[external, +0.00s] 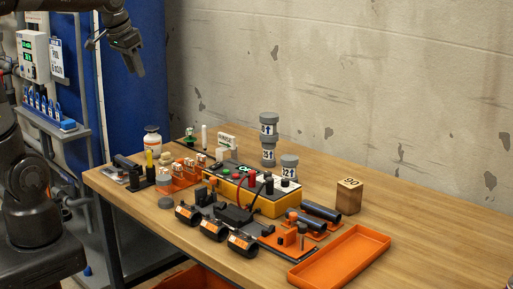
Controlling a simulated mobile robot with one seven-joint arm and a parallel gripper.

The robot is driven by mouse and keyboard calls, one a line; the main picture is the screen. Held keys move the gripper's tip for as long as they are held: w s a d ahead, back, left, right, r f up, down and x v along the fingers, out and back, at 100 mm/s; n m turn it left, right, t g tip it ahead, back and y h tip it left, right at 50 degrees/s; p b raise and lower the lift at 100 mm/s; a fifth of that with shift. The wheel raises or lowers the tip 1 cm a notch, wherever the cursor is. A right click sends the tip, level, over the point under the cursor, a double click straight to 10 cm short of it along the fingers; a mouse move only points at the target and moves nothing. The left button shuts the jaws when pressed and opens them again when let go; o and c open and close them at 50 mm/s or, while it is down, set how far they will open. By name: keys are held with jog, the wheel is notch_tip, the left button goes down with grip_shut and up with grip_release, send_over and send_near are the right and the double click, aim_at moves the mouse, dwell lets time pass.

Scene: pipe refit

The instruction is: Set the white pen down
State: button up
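My gripper (138,66) hangs from my dark arm at the upper left, in front of the blue panel and above the table's left end. It is small and dark, and I cannot tell whether its fingers are open or shut, or whether they hold anything. A slim white upright piece (204,136) stands near the back left of the table, apart from my gripper. It may be the white pen, but it is too small to be sure. No other clear white pen shows.
The wooden table (420,228) holds a yellow box with knobs (262,200), black pipe pieces (213,229), stacked grey cylinders (268,140), a wooden block marked 90 (349,196), a white bottle (152,141) and an empty orange tray (341,259). The right side is clear.

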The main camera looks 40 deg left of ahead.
jog(key=s+d+f, duration=0.1)
jog(key=s+f, duration=0.2)
jog(key=s, duration=0.3)
jog(key=s+d+f+t, duration=0.1)
jog(key=s+f, duration=0.3)
jog(key=s, duration=0.3)
jog(key=shift+s+n, duration=0.25)
jog(key=shift+n, duration=0.05)
